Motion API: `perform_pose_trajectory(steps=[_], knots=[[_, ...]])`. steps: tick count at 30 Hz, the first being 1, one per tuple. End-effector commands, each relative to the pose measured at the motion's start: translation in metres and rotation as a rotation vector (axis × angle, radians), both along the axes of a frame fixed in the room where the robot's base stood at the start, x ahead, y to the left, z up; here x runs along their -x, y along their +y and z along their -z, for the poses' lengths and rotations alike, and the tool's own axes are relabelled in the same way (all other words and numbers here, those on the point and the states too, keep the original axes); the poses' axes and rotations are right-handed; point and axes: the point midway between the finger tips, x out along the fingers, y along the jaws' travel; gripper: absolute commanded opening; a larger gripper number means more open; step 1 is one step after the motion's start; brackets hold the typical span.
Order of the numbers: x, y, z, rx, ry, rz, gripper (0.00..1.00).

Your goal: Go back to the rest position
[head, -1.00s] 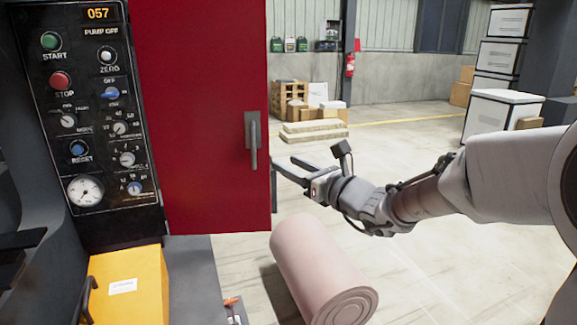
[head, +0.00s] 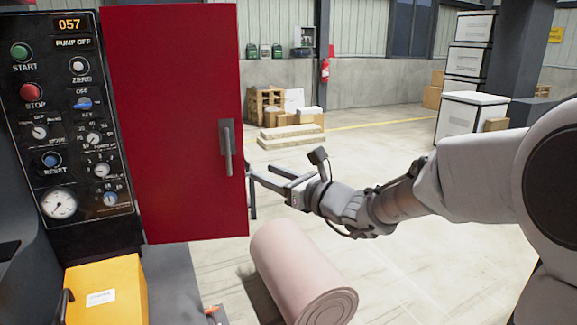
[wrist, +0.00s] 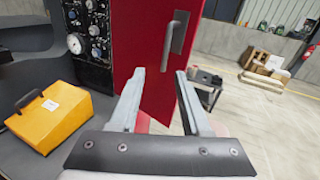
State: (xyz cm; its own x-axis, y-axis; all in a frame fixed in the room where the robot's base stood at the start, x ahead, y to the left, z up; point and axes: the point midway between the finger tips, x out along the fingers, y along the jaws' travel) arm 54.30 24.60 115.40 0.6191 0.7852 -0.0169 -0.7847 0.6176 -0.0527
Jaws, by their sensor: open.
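My gripper (head: 262,176) is open and empty, held out in front of the red cabinet door near its handle in the head view. In the wrist view my gripper (wrist: 160,85) has its two fingers spread apart, with the red door (wrist: 150,50) beyond them. The door's grey handle (head: 227,150) is upright; it also shows in the wrist view (wrist: 174,32) above the fingertips. I see no contact between fingers and handle in the wrist view.
A control panel (head: 72,130) with buttons and a gauge stands at the left. A yellow box (head: 105,290) sits below it. A pink roll (head: 300,272) lies below my arm. White boxes (head: 470,118) and wooden pallets (head: 291,132) stand farther back. Open floor lies at right.

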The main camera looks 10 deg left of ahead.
Motion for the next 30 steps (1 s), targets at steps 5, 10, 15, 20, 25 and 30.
perform_pose_trajectory(steps=[5, 10, 15, 20, 25, 30], knots=[[0.047, 0.008, -0.017, 0.242, -0.158, -0.130, 0.47], [0.104, 0.001, -0.018, 0.554, -0.347, -0.293, 0.47], [0.154, -0.021, -0.012, 0.860, -0.521, -0.455, 0.47], [0.195, -0.056, -0.005, 1.141, -0.668, -0.610, 0.47], [0.231, -0.104, 0.000, 1.433, -0.799, -0.781, 0.47], [0.261, -0.160, -0.002, 1.717, -0.902, -0.959, 0.47]])
